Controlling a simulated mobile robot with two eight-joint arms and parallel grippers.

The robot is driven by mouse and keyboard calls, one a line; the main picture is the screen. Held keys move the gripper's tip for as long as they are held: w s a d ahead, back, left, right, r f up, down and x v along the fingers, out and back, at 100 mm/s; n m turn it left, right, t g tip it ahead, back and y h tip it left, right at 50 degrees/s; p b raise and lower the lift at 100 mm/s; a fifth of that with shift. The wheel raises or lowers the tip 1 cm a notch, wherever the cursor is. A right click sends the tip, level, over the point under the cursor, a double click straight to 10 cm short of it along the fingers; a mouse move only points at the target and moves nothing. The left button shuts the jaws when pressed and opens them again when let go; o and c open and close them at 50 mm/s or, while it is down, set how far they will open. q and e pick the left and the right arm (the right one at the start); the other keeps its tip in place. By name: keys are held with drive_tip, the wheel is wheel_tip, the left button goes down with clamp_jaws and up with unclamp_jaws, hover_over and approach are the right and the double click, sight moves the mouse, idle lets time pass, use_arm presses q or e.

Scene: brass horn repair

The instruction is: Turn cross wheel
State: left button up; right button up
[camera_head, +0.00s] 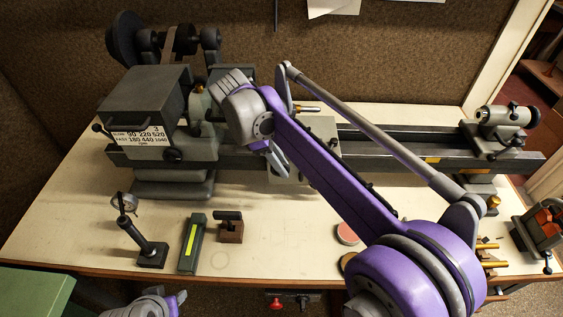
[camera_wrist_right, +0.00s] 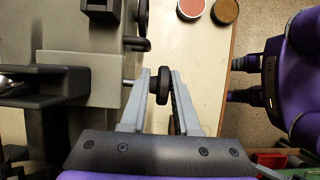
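The cross wheel (camera_wrist_right: 161,85) is a small black wheel on a short shaft at the side of the lathe carriage (camera_wrist_right: 82,75). In the right wrist view it sits between the two fingers of my right gripper (camera_wrist_right: 159,76). The gap between the fingers looks wider than the wheel, with the right finger very near it. In the head view my right gripper (camera_head: 277,160) points down at the front of the carriage (camera_head: 320,130), and I cannot make out the wheel there. My left arm's end (camera_head: 158,303) shows at the bottom edge, its fingers not clear.
The lathe headstock (camera_head: 150,100) stands left and the tailstock (camera_head: 500,118) right. On the bench front are a dial gauge stand (camera_head: 150,252), a green-marked block (camera_head: 193,243), a small brown tool (camera_head: 230,228) and a round red tin (camera_head: 347,234).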

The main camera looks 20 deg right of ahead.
drive_tip(key=shift+o, duration=1.1)
drive_tip(key=shift+s+a, duration=0.15)
drive_tip(key=shift+s, duration=0.2)
drive_tip(key=shift+r, duration=0.1)
drive_tip(key=p+v, duration=0.1)
drive_tip(key=v, duration=0.9)
drive_tip(key=shift+r, duration=0.35)
